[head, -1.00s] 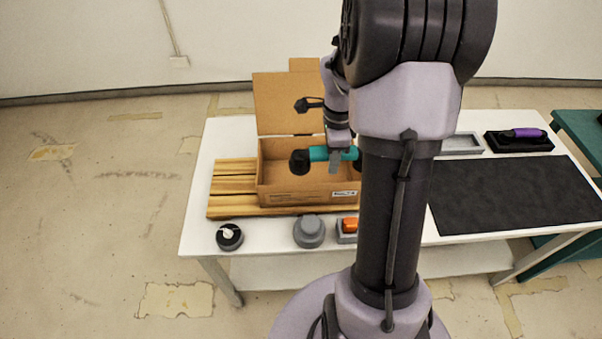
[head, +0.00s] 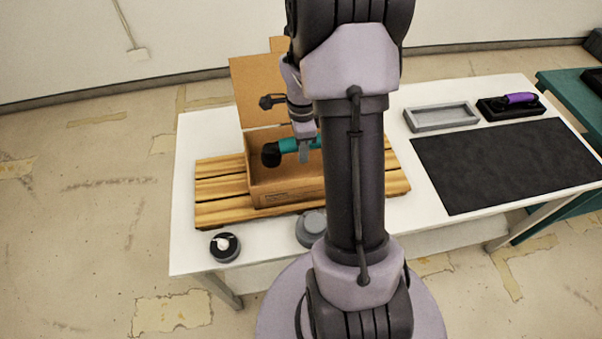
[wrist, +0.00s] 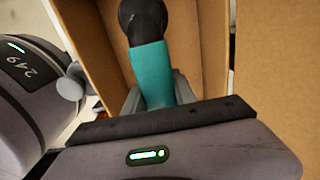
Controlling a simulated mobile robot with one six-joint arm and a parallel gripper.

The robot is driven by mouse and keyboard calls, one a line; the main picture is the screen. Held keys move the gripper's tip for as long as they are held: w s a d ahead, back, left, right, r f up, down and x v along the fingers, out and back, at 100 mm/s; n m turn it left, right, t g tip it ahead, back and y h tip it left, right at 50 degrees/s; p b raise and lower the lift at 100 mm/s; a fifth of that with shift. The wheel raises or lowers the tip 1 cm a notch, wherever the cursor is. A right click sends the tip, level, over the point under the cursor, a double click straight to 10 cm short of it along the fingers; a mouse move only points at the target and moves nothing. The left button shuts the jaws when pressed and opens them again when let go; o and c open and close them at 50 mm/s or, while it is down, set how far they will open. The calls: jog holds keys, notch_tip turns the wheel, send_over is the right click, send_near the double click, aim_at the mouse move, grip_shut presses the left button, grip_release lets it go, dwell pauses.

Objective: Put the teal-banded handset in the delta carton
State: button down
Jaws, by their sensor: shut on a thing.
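The teal-banded handset (head: 288,146) is black at its end, with a teal band around its grip. My gripper (head: 304,152) is shut on the teal band. In the wrist view the teal band (wrist: 152,75) sits between the grey fingers, with a black end beyond it. The open cardboard carton (head: 285,190) stands on a wooden slatted board, its flap raised at the back. The handset is over or within the carton's opening; I cannot tell how deep. My arm hides the handset's right end and the carton's right side. The carton's label is too small to read.
The slatted board (head: 222,214) lies on a white table (head: 190,150). A round black item (head: 225,246) and a grey round item (head: 311,228) stand in front. At right are a grey tray (head: 441,118), a purple-banded handset (head: 520,98) on a black base and a dark mat (head: 505,165).

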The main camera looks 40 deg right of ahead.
aim_at(302, 172)
notch_tip(302, 172, down, 8)
jog(key=shift+r+b, duration=0.1)
jog(key=shift+b, duration=1.1)
jog(key=shift+r, duration=0.1)
jog(key=c, duration=1.5)
grip_release()
jog(key=shift+f, duration=0.2)
jog(key=o, duration=0.5)
jog(key=shift+r, duration=0.1)
